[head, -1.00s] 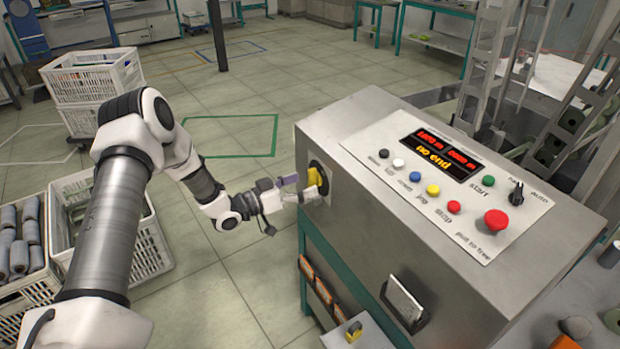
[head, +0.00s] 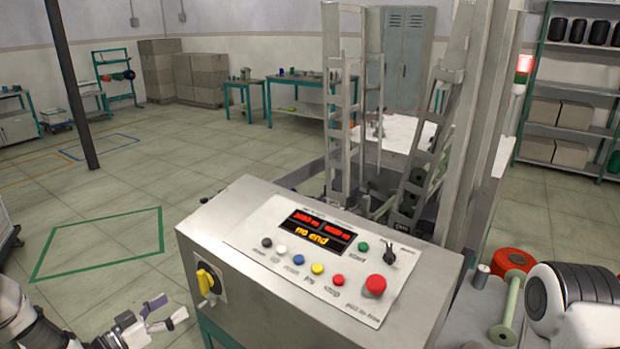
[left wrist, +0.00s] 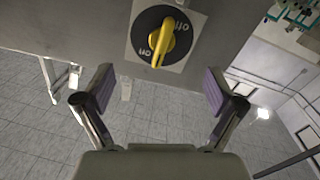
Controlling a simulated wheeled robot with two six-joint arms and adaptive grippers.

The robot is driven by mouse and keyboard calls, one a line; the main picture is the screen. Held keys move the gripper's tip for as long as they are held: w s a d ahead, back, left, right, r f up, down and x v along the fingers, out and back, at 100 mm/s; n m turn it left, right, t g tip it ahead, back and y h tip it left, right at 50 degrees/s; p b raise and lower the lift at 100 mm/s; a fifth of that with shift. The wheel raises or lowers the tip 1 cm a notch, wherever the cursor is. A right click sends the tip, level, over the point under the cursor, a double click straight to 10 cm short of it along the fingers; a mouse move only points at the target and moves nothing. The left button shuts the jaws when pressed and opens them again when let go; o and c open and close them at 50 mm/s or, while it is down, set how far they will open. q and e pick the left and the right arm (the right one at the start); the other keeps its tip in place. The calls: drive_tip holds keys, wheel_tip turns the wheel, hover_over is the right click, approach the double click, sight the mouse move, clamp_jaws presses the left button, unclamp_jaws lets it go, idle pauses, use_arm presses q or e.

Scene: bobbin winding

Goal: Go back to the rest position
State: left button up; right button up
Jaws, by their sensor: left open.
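My left gripper (head: 163,318) is open and empty at the lower left of the head view, left of the control box and apart from it. In the left wrist view its two fingers (left wrist: 158,92) stand wide apart with nothing between them.
The panel has a lit red and orange display (head: 318,230), several coloured buttons and a red emergency stop (head: 375,286). Metal frames (head: 350,130) stand behind the box. A red spool (head: 513,262) is at the right. The floor inside the green outline (head: 97,245) is clear.

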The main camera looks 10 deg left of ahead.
use_arm(q)
drive_tip(key=s+d+f+g, duration=0.3)
drive_tip(key=d+f, duration=0.2)
drive_tip(key=d, duration=0.5)
drive_tip(key=s+d+f+g, duration=0.3)
drive_tip(key=d+f, duration=0.3)
drive_tip(key=d, duration=0.5)
drive_tip(key=s+d+f+n+g+y, duration=0.15)
drive_tip(key=s+f+g+y, duration=0.45)
drive_tip(key=s, duration=0.7)
drive_tip(key=s+a+n+g+y, duration=0.1)
drive_tip(key=s+a, duration=0.4)
drive_tip(key=s, duration=0.7)
drive_tip(key=g+y, duration=0.1)
drive_tip(key=g, duration=0.1)
drive_tip(key=shift+a+f+g, duration=0.25)
drive_tip(key=shift+f+g, duration=0.15)
drive_tip(key=shift+n, duration=0.25)
